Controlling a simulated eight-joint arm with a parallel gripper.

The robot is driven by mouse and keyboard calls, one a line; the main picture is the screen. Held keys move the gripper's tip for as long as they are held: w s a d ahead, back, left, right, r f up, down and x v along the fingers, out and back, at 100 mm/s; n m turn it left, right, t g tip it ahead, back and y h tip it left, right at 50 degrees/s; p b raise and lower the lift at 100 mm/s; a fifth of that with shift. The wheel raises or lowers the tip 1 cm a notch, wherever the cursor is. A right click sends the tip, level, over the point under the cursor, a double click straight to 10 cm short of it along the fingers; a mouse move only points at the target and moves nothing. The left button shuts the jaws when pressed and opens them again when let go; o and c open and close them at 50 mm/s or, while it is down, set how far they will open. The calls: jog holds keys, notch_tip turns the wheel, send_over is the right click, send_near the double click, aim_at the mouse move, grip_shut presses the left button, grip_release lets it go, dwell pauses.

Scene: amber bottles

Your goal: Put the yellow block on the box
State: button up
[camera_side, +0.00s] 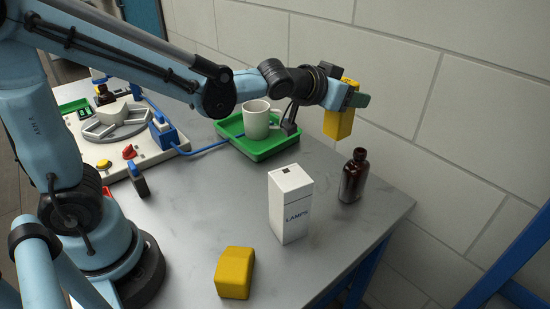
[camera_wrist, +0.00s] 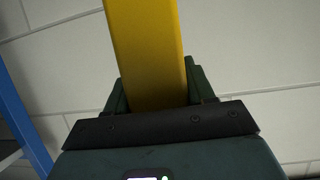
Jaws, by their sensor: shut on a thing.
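My gripper (camera_side: 350,98) is shut on a yellow block (camera_side: 338,122) and holds it in the air near the wall, above the back of the table. In the wrist view, this block (camera_wrist: 147,55) stands out between the dark green fingers of my gripper (camera_wrist: 157,88). A white upright box (camera_side: 290,207) marked LAMPS stands on the table, below and to the left of the held block. Its visible top is bare apart from a small dark mark. A second yellow block (camera_side: 235,272) lies on the table near the front, apart from the box.
An amber bottle (camera_side: 353,177) with a dark cap stands right of the box, near the table's edge. A white mug (camera_side: 256,119) stands in a green tray (camera_side: 262,151) at the back. A white device (camera_side: 128,150) with a grey disc is at left. Bare grey table surrounds the box.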

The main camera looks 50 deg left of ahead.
notch_tip(320, 180, up, 13)
jog(key=s+d+m+g+h, duration=0.2)
jog(key=s+m+h, duration=0.2)
jog(key=s, duration=0.5)
jog(key=s+d+m+g+h, duration=0.25)
jog(key=s+m+h, duration=0.2)
jog(key=s, duration=0.35)
jog(key=shift+t, duration=0.35)
jog(key=shift+d+f, duration=0.15)
jog(key=shift+f, duration=6.15)
jog(key=o, duration=1.1)
jog(key=shift+f, duration=0.1)
jog(key=shift+o, duration=0.2)
